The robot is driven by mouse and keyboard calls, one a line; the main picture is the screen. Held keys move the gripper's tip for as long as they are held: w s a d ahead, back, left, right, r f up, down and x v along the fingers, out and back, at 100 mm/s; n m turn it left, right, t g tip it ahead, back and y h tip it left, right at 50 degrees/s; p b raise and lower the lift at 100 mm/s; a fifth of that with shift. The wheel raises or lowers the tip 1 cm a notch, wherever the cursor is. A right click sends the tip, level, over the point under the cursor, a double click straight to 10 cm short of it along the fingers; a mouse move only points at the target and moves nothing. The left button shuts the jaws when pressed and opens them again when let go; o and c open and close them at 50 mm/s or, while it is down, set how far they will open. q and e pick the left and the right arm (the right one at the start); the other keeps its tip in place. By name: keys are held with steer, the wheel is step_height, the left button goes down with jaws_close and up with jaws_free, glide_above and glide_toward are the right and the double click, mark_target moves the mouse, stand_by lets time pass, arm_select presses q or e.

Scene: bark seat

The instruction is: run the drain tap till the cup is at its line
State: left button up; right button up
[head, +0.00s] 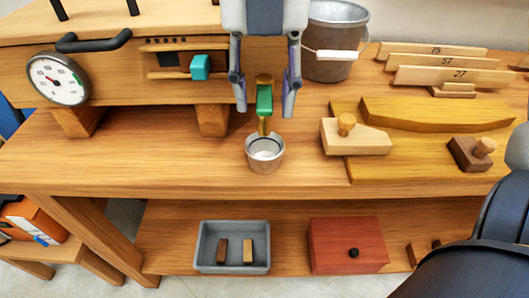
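The drain tap has a green lever (264,100) and a brass spout (264,125), at the front of the wooden bench. A small metal cup (265,160) stands upright on the bench directly below the spout. A dark ring, perhaps its line, shows inside near the rim. The cup's inside looks pale grey; I cannot tell its liquid level or whether anything is running. My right gripper (264,112) reaches down from the top, open, with one finger on each side of the green lever and a gap to both. My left gripper is not in view.
A wooden box with a round dial (57,79) and teal knob (200,67) stands left. A metal bucket (334,62) stands behind right. Wooden blocks (355,138) lie on a board right. A grey tray (204,262) and red box (345,240) sit on the lower shelf.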

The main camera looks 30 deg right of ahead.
jaws_close()
steer(key=d+n, duration=0.1)
steer(key=n, duration=0.2)
steer(key=d+n, duration=0.1)
steer(key=n, duration=0.2)
steer(key=d+n, duration=0.1)
steer(key=n, duration=0.2)
steer(key=shift+s+d, duration=0.2)
steer(key=shift+d, duration=0.1)
